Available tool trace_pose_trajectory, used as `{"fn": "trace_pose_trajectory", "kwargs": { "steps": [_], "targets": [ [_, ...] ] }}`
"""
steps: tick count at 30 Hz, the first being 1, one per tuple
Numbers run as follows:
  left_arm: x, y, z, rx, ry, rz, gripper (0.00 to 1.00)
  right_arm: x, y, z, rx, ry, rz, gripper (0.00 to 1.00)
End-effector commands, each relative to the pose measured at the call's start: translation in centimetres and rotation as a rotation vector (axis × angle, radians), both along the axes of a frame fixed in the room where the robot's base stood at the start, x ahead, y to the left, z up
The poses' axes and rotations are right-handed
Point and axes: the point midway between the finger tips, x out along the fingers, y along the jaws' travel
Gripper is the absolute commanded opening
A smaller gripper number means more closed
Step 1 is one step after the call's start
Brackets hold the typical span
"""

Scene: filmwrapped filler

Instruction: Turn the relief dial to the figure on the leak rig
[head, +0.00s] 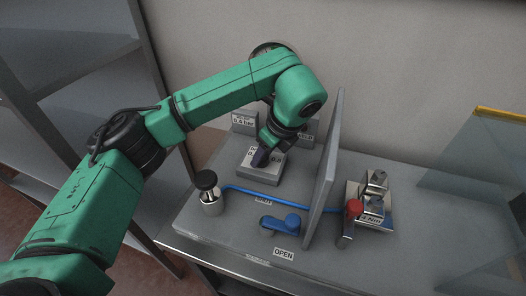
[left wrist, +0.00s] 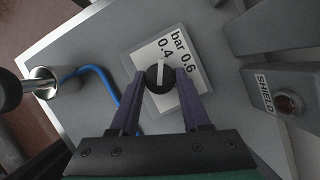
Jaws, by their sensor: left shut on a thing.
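The relief dial (left wrist: 160,79) is a round black knob with a white pointer line, on a pale plate (left wrist: 143,59) marked "bar", "0.4" and "0.6". In the left wrist view the pointer line runs upward, its upper end near the "0.4". My left gripper (left wrist: 160,88) has its two dark fingers on either side of the knob, shut on it. In the head view my left gripper (head: 262,156) reaches down over the dial's block (head: 258,173) and hides the knob. A card (head: 242,121) behind it seems to read 0.4 bar. My right gripper is out of view.
A black-topped metal plunger (head: 209,192), a blue hose (head: 250,192) and a blue lever (head: 281,225) by an "OPEN" label are on the rig. An upright grey panel (head: 326,170) separates them from a red-knobbed lever (head: 353,208) and metal fittings (head: 374,195). A "SHIELD" block (left wrist: 270,92) stands beside the dial.

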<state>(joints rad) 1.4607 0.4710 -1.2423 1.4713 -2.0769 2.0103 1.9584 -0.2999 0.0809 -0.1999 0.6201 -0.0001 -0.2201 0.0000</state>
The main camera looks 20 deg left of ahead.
Motion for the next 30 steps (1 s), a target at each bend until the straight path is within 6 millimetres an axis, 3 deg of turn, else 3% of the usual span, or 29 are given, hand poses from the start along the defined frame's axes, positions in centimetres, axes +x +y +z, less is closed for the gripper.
{"fn": "trace_pose_trajectory", "kwargs": {
  "steps": [12,13,15,25,30],
  "targets": [
    [0.0,-0.1,0.0,-0.001,-0.001,0.006,0.00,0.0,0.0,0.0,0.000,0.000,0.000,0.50],
    [0.0,-0.1,0.0,-0.001,-0.001,0.006,0.54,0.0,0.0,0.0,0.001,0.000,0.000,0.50],
    [0.0,0.0,0.0,-0.001,0.000,0.005,0.77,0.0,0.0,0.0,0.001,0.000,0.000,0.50],
    [0.0,-0.1,0.1,0.000,0.000,0.005,0.77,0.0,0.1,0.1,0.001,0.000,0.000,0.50],
    [-0.2,-0.8,2.2,-0.001,-0.004,0.004,0.77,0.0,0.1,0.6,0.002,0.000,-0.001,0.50]
  ]
}}
